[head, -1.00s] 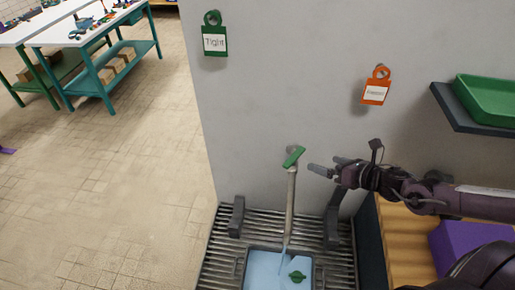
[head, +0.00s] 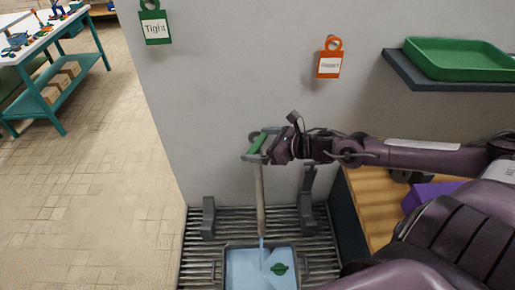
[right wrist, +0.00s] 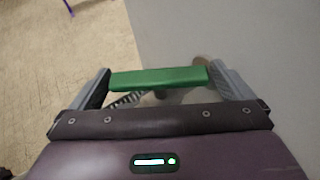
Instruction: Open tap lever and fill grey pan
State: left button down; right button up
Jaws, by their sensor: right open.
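The green tap lever (head: 257,143) sits on top of the grey tap pipe (head: 260,200) by the wall. My right gripper (head: 256,147) is open around the lever. In the right wrist view the lever (right wrist: 158,79) lies across between the two spread fingers (right wrist: 160,82); I cannot tell whether they touch its ends. A thin stream of water (head: 262,245) runs from the tap into the grey pan (head: 225,268), which holds pale blue water. A small green piece (head: 280,268) shows in the water. My left gripper is out of view.
The pan is on a slatted metal grate (head: 205,245) with dark upright brackets on either side. A green "Tight" tag (head: 155,28) and an orange tag (head: 329,62) hang on the wall. A shelf with a green tray (head: 460,58) is at right, above a purple box (head: 430,193).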

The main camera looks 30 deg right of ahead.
jog(key=shift+w+a+f, duration=0.15)
jog(key=shift+w+a, duration=0.15)
jog(key=shift+w, duration=0.1)
jog(key=c, duration=0.7)
